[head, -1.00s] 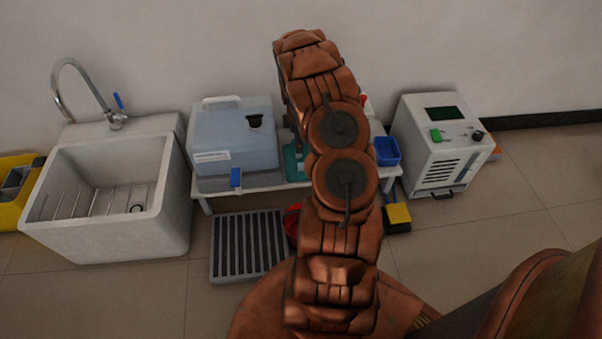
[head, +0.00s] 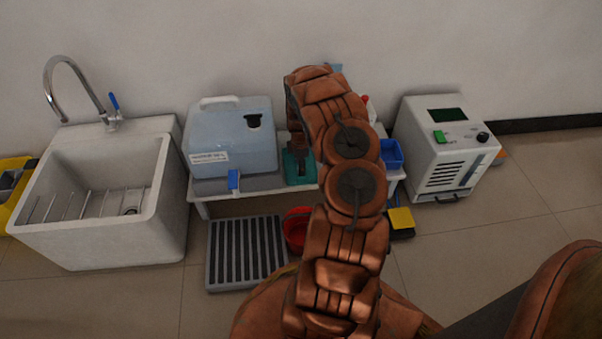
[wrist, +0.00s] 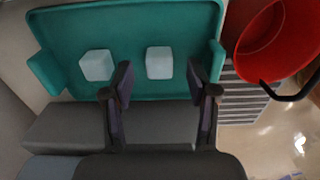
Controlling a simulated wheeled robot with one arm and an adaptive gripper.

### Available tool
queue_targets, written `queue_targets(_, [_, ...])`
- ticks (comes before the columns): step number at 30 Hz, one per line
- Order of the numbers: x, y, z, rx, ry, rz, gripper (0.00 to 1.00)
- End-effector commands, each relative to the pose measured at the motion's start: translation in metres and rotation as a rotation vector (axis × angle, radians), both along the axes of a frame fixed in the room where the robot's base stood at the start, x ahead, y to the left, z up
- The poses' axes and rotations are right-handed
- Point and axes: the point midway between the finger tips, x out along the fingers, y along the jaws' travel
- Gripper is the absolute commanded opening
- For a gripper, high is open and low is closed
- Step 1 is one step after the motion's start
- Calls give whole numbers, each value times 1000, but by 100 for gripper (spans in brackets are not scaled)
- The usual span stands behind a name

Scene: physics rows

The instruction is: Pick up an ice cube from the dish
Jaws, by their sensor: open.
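The teal dish (wrist: 130,25) fills the upper part of the wrist view and holds two pale ice cubes. The left ice cube (wrist: 96,65) lies outside my left finger. The right ice cube (wrist: 159,62) lies in line with the gap between my fingertips. My gripper (wrist: 160,78) is open and empty, its fingertips over the dish. Their height above it is hard to tell. In the head view the dish (head: 292,172) shows on the low table, partly covered by my arm, and the cubes cannot be made out.
A blue water container (head: 232,140) stands left of the dish on the white table (head: 250,193). A small blue bin (head: 391,155) is to the right. A white sink (head: 95,225), a red bucket (head: 296,230) and a boxy white machine (head: 445,145) surround the table.

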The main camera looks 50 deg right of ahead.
Motion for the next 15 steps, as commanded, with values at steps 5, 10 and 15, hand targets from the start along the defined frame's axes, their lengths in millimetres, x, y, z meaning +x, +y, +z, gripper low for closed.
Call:
queue_targets(5, [0,-1,-18,1,-1,-2,58])
queue_targets(10, [0,0,-17,1,-1,-2,58])
queue_targets(15, [0,0,-17,1,0,-2,44])
